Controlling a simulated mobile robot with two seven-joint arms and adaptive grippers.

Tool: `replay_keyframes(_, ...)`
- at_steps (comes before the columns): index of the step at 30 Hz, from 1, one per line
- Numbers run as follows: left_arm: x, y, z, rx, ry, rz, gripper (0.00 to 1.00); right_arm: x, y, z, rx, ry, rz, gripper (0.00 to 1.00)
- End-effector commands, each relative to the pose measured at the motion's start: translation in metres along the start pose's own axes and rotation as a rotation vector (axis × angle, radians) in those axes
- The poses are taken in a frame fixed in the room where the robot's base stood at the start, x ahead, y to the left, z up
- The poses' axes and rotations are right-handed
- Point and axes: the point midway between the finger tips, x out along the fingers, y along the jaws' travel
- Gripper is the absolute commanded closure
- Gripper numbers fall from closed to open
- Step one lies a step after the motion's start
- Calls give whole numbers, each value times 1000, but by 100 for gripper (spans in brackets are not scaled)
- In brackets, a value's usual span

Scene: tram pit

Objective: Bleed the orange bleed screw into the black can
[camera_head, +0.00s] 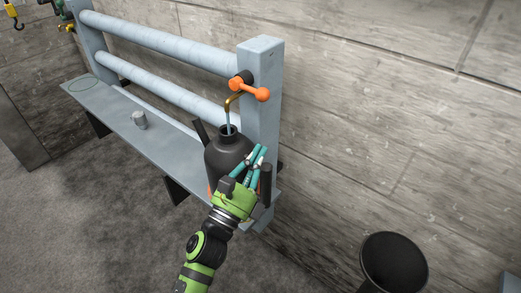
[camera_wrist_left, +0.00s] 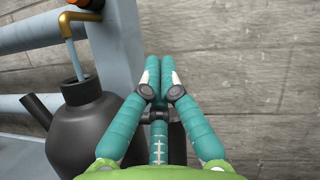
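The orange bleed screw (camera_head: 262,93) is a T-shaped handle on the blue-grey post, with a brass spout (camera_head: 232,99) bent downward. A thin pale stream runs from the spout into the mouth of the black can (camera_head: 222,158). The can has a side spout on its left; it also shows in the left wrist view (camera_wrist_left: 85,135). My left gripper (camera_head: 260,152) is at the can's right side. Its teal fingers (camera_wrist_left: 157,72) are closed together around a dark handle part beside the can; the exact contact is partly hidden. My right gripper is out of view.
The post (camera_head: 262,60) stands close behind the can. A dark round funnel-like object (camera_head: 394,262) is at lower right. The wall is behind.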

Motion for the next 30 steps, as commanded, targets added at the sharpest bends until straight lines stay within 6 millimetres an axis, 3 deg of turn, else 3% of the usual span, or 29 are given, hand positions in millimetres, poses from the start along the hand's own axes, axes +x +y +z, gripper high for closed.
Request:
replay_keyframes(1,15,-2,5,-3,-3,-1,100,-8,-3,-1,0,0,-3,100)
replay_keyframes(9,73,-2,3,-5,-1,0,100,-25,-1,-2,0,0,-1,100)
replay_keyframes(16,76,0,33,-3,2,2,100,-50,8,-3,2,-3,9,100)
replay_keyframes(30,77,1,38,-4,2,2,100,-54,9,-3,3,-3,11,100)
